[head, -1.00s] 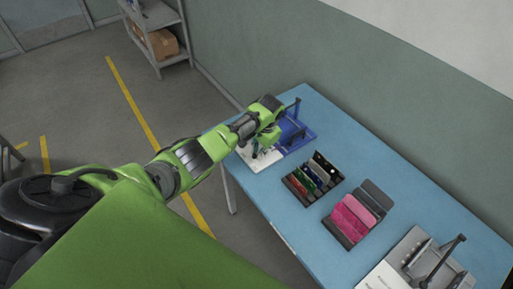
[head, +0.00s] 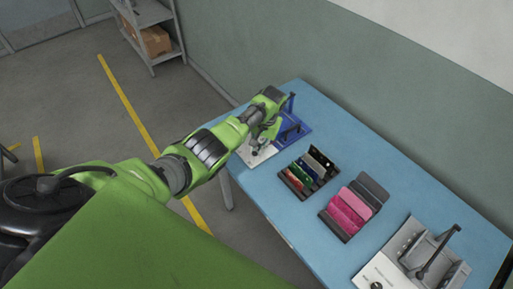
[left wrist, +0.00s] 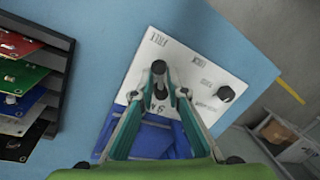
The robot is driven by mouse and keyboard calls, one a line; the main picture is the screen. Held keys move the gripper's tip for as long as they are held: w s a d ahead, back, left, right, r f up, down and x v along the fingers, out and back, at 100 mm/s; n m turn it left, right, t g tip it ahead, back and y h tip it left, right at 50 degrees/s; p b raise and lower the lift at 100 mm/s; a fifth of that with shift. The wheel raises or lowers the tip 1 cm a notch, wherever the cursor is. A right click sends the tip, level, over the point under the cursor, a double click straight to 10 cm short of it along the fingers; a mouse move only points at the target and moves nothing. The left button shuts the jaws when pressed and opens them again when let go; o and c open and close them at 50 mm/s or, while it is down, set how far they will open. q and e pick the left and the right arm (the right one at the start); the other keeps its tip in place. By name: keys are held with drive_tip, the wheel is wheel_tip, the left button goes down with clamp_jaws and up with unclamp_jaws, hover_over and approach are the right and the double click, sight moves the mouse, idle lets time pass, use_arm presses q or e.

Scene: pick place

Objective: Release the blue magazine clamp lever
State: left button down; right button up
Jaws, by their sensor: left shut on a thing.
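The blue magazine clamp (head: 303,128) stands at the far end of the table, with a white labelled panel (head: 246,157) at its front. In the left wrist view its blue body (left wrist: 150,142) lies below the white panel (left wrist: 190,50). My left gripper (head: 262,138) is over the panel side of the clamp. In the left wrist view the left gripper (left wrist: 158,92) is shut on a dark, round-ended piece that looks like the lever (left wrist: 159,67). The fingers and wrist hide most of it, so its angle is unclear. My right gripper is not in view.
A dark rack with coloured boards (head: 308,172) stands close by the clamp. A rack with pink boards (head: 353,207) and a grey fixture with a lever (head: 430,262) follow along the blue table (head: 400,185). A black knob (left wrist: 226,93) sits on the white panel. The wall runs behind the table.

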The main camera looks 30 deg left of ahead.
use_arm(q)
drive_tip(key=c, duration=2)
unclamp_jaws()
drive_tip(key=r, duration=0.4)
drive_tip(key=d+r, duration=0.1)
drive_tip(key=r, duration=0.3)
drive_tip(key=d+r, duration=0.1)
drive_tip(key=r, duration=0.3)
drive_tip(key=shift+w+d, duration=0.2)
drive_tip(key=shift+w, duration=0.05)
drive_tip(key=shift+f, duration=0.1)
